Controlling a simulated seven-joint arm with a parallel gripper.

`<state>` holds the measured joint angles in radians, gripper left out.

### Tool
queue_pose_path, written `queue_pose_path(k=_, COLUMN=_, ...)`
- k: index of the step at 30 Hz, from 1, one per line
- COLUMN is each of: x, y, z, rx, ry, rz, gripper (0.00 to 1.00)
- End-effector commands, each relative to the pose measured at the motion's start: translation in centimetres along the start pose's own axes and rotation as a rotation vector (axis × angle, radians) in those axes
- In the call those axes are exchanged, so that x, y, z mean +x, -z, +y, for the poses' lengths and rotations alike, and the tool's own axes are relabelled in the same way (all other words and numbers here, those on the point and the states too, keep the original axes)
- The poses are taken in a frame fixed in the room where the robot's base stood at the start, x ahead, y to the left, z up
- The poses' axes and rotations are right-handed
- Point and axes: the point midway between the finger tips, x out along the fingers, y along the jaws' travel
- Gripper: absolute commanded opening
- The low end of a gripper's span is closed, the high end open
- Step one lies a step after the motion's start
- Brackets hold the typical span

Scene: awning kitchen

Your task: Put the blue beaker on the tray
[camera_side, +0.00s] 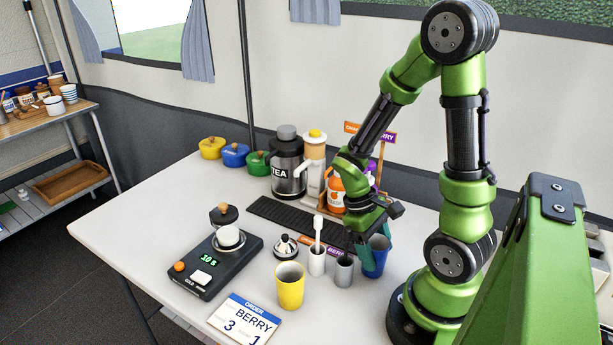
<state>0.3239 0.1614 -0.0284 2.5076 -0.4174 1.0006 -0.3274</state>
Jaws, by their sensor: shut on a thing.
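The blue beaker (376,262) stands at the right of the white table, close to my arm's base. My gripper (375,240) is over it, fingers pointing down, and is shut on its upper part. The gripper partly covers the beaker's rim, and I cannot tell whether its base touches the table. A long black ribbed tray (283,217) lies flat across the middle of the table, left of my gripper. Its visible part is empty; its right end is hidden behind other things.
A grey metal cup (344,270) stands just left of the beaker. A white cup with a spoon (317,262), a yellow cup (290,286) and a small metal-lidded pot (285,247) are nearby. A tea urn (287,168) and an orange bottle (336,192) stand behind. A scale (215,262) is left.

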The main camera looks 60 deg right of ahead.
Motion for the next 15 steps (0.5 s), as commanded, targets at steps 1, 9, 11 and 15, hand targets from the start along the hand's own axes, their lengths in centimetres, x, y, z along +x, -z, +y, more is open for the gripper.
queue_pose_path(k=1, x=0.0, y=0.0, z=0.0, rx=0.000, ry=0.000, rz=0.000, gripper=0.27)
queue_pose_path(k=9, x=-0.4, y=-0.1, z=0.0, rx=0.001, ry=0.000, rz=0.001, gripper=0.27)
queue_pose_path(k=11, x=-0.6, y=-0.2, z=0.1, rx=0.001, ry=-0.001, rz=0.003, gripper=0.27)
queue_pose_path(k=15, x=-1.5, y=-0.5, z=0.1, rx=0.000, ry=-0.002, rz=0.004, gripper=0.27)
